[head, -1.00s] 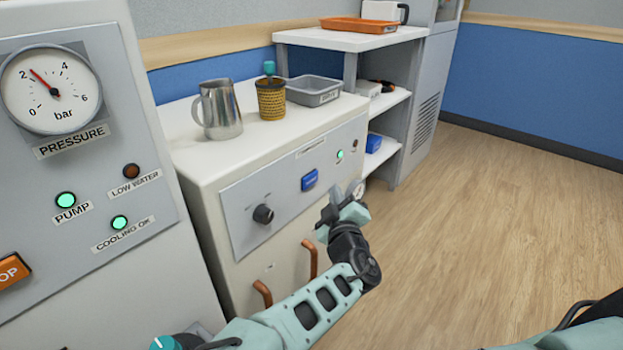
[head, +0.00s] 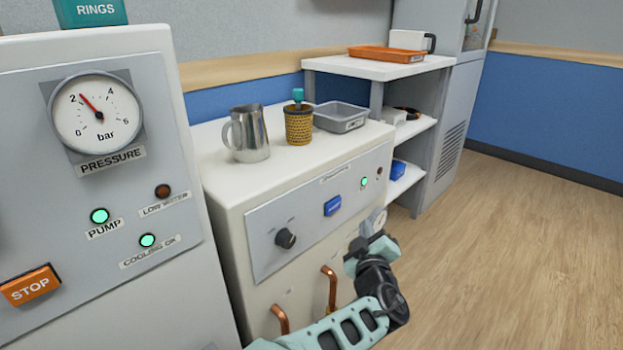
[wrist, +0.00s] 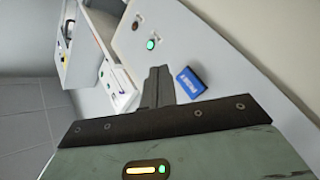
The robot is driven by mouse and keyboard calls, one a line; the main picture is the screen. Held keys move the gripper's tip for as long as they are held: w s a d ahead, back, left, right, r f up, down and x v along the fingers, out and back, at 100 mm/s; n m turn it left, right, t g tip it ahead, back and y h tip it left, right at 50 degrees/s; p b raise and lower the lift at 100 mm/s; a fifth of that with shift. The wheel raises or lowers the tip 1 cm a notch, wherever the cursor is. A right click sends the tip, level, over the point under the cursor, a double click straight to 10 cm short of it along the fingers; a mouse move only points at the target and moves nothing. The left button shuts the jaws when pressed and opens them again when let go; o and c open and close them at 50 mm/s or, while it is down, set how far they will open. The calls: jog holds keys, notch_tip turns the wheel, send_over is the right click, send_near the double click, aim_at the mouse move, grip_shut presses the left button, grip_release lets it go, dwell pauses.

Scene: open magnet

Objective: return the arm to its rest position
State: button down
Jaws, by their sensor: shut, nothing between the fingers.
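My gripper (head: 372,240) is in front of the white cabinet's right side in the head view, raised off the floor with nothing in it. Its fingers are shut together, as the wrist view (wrist: 158,86) also shows. My arm comes in from the bottom of the head view. The blue button (head: 332,206) on the cabinet panel lies behind and left of the gripper. In the wrist view the blue button (wrist: 191,82) appears just right of the fingers, and a lit green lamp (wrist: 151,44) is above them. I cannot tell the exact gap to the panel.
The white cabinet (head: 230,195) carries a metal jug (head: 249,135), a mesh cup (head: 299,126) and a grey tray (head: 341,116). Copper pipes (head: 330,290) stick out below its panel. A gauge console (head: 95,210) with an orange STOP button (head: 30,286) stands left. Floor (head: 500,270) at right is clear.

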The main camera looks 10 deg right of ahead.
jog(key=s+d+f+m+g, duration=0.1)
jog(key=s+f+m+g, duration=0.5)
jog(key=s+f+g, duration=0.55)
jog(key=s+a+r+n+g+y, duration=0.1)
jog(key=s+a+r+g+y, duration=0.35)
jog(key=s+a+r, duration=0.5)
jog(key=s+d+r+n+g, duration=0.1)
jog(key=s+r+n, duration=0.2)
jog(key=s+r, duration=0.3)
jog(key=s+r+n+g, duration=0.1)
jog(key=s+r+n, duration=0.25)
jog(key=r, duration=0.55)
notch_tip(320, 180, up, 29)
jog(key=m+p, duration=0.1)
jog(key=p, duration=2.9)
jog(key=shift+s+r+p, duration=0.15)
jog(key=shift+p, duration=0.25)
